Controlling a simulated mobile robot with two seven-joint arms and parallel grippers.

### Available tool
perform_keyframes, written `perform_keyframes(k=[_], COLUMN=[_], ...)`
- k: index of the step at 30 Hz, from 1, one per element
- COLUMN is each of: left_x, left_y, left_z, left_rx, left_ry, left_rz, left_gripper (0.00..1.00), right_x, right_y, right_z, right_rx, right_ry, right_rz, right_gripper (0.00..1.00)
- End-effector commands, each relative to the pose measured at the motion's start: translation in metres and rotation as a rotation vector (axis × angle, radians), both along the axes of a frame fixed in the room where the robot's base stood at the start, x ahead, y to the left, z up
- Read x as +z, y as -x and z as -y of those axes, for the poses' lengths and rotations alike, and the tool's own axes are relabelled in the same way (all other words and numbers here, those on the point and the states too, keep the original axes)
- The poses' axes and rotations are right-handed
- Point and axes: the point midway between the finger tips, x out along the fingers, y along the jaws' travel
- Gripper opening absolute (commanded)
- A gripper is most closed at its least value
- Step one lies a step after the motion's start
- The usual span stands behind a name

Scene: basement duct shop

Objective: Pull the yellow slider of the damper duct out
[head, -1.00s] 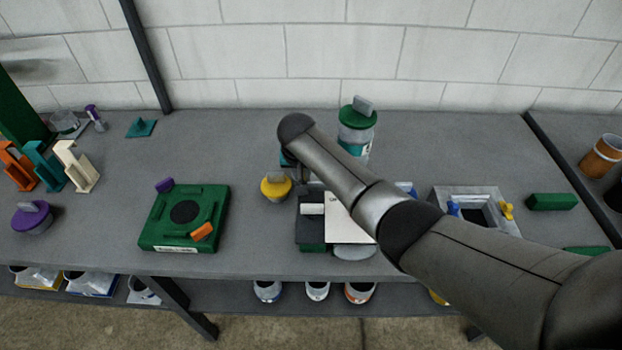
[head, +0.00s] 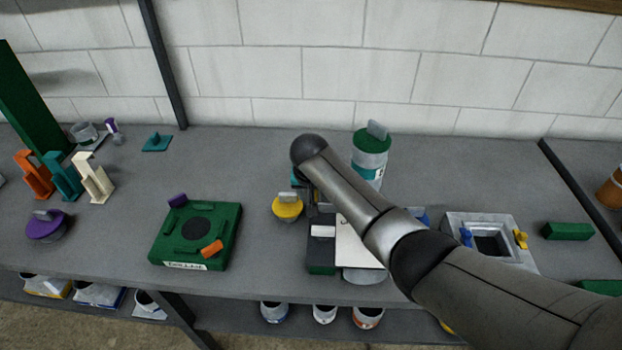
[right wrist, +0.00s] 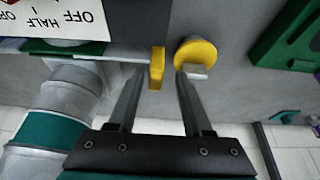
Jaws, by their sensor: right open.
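The damper duct has a white label plate (head: 352,246) with OFF and HALF lettering, which also shows upside down in the right wrist view (right wrist: 50,18). Its yellow slider (right wrist: 157,68) shows as an upright tab at the plate's edge in the right wrist view. In the head view my right arm covers much of the duct, and I cannot make the slider out clearly. My right gripper (right wrist: 160,75) is open, with the slider tab between its fingertips, nearer the left finger in the picture. I cannot tell whether they touch. My left gripper is out of view.
A yellow round lid with a grey handle (head: 287,207) stands close beside the slider, near a fingertip in the right wrist view (right wrist: 197,53). A green-lidded canister (head: 370,155) stands behind, a green box (head: 225,245) left, a grey square frame (head: 508,222) right.

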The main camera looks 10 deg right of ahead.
Motion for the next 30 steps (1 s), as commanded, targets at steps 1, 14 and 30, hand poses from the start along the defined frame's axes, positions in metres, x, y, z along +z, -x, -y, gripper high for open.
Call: perform_keyframes(k=[1, 14, 30], left_x=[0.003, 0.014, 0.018], left_y=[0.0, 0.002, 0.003], left_z=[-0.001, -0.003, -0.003], left_rx=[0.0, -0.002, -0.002], left_ry=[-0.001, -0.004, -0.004], left_rz=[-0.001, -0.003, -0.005], left_gripper=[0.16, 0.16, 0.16], right_x=[0.006, 0.063, 0.131], right_y=[0.002, 0.024, 0.052], right_z=[0.0, -0.007, -0.015], right_rx=[-0.001, 0.0, 0.001], right_ry=[-0.001, -0.001, -0.002], right_rz=[0.001, 0.003, 0.002], right_gripper=[0.5, 0.5, 0.5])
